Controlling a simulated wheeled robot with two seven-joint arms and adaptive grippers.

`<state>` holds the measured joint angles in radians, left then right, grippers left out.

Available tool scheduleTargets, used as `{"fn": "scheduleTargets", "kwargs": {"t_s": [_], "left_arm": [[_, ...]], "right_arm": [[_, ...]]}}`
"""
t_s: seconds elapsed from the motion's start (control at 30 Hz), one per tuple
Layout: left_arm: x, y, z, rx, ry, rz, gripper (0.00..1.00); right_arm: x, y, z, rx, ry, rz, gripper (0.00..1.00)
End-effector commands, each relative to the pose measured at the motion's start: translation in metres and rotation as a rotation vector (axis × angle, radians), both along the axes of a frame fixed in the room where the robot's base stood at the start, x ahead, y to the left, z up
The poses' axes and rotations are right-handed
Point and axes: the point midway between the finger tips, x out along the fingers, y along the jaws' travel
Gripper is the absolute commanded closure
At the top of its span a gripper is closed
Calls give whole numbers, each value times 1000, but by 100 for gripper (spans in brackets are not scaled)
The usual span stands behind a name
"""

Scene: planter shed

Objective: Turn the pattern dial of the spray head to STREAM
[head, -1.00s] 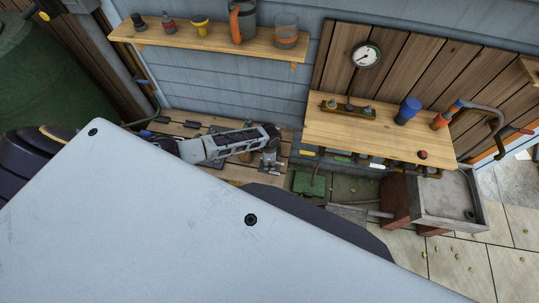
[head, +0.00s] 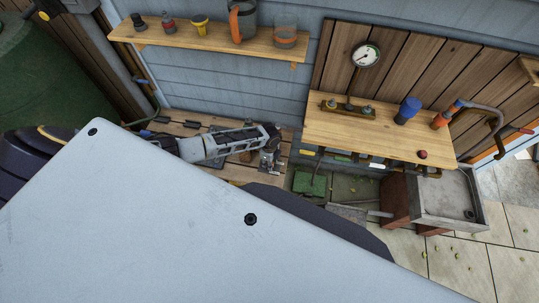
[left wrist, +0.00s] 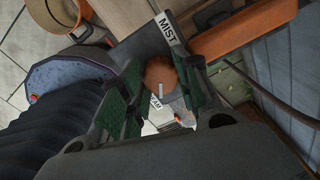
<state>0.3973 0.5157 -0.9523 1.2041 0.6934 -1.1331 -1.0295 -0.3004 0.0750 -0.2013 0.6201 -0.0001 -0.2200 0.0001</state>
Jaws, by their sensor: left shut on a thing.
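The pattern dial (left wrist: 161,74) is a round orange-brown knob with a short white mark, in the middle of the left wrist view. The mark faces the lower edge of that picture, near a white label of which only the end, "AM", shows (left wrist: 156,102). A MIST label (left wrist: 168,31) is above the dial. My left gripper (left wrist: 160,84) has its green-padded fingers on either side of the dial, shut on it. In the head view my left gripper (head: 269,158) is low over the slatted bench, and the spray head is too hidden to make out. My right gripper is not in view.
A wooden shelf (head: 220,45) with cups and small nozzles is on the wall above. To the right are a wooden ledge (head: 350,138) with fittings, a gauge (head: 366,55) and a stone sink (head: 445,205). A large pale panel blocks the lower left of the head view.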

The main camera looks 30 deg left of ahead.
Motion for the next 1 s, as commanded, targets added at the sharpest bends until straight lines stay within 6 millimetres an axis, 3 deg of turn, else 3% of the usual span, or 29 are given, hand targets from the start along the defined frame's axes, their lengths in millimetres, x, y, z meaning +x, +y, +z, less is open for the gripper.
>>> {"fn": "scheduleTargets", "kwargs": {"t_s": [0.27, 0.3, 0.43, 1.0], "left_arm": [[0, 0, 0, 0, 0, 0, 92], [0, 0, 0, 0, 0, 0, 63], [0, 0, 0, 0, 0, 1, 46], [1, 0, 6, -1, -3, 1, 46]], "right_arm": [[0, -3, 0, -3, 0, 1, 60], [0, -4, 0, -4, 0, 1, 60], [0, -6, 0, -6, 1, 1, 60], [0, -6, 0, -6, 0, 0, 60]]}}
